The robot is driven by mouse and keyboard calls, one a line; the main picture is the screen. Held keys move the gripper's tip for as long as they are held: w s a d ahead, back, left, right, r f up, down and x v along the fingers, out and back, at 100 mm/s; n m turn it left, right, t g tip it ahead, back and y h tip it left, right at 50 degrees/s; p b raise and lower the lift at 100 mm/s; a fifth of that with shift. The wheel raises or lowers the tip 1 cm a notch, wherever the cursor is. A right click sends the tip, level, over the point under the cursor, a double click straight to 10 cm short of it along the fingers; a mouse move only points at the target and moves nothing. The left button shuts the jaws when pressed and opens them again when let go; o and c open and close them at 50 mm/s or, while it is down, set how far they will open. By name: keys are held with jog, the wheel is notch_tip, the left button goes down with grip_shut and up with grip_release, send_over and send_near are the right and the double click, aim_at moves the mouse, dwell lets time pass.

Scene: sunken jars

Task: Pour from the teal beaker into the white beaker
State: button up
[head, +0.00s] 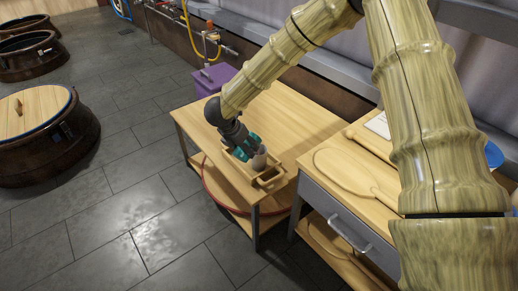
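My gripper (246,146) is at the end of the arm, low over a small wooden tray (268,183) on the light wooden table. Teal shapes show at the gripper's tip. They are too small to tell whether they are fingers or the teal beaker. A small pale grey, rounded thing (260,161) stands in the tray just right of the gripper, close to it or touching. It may be the white beaker, but I cannot be sure. The gripper's opening is too small and partly hidden to read.
The wooden table (215,144) is mostly bare around the tray. A counter with a grey drawer (340,217) stands at right, with a looped wooden item (345,166) on top. A purple box (213,77) stands behind the table.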

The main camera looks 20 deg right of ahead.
jog(key=shift+w+d+r+g+y+p, duration=0.15)
jog(key=shift+r+g+y+p, duration=0.3)
jog(key=shift+p, duration=1.2)
jog(key=shift+w+d+r+g+y+p, duration=0.15)
jog(key=shift+r+g+y+p, duration=0.35)
jog(key=shift+p, duration=1.15)
dwell(0.5)
jog(key=shift+w+d+r+g+y+p, duration=0.2)
jog(key=shift+y+p, duration=0.3)
jog(key=shift+p, duration=0.75)
jog(key=shift+w+d+r+g+y+p, duration=0.15)
jog(key=shift+y+p, duration=0.3)
jog(key=shift+p, duration=0.8)
dwell(0.5)
jog(key=shift+s+a+f+b, duration=0.15)
jog(key=shift+f+b, duration=0.2)
jog(key=shift+b, duration=0.2)
jog(key=shift+s+a+f+h+b, duration=0.15)
jog(key=shift+h+b, duration=0.25)
jog(key=shift+b, duration=0.4)
jog(key=shift+f+b, duration=0.1)
jog(key=shift+b, duration=0.2)
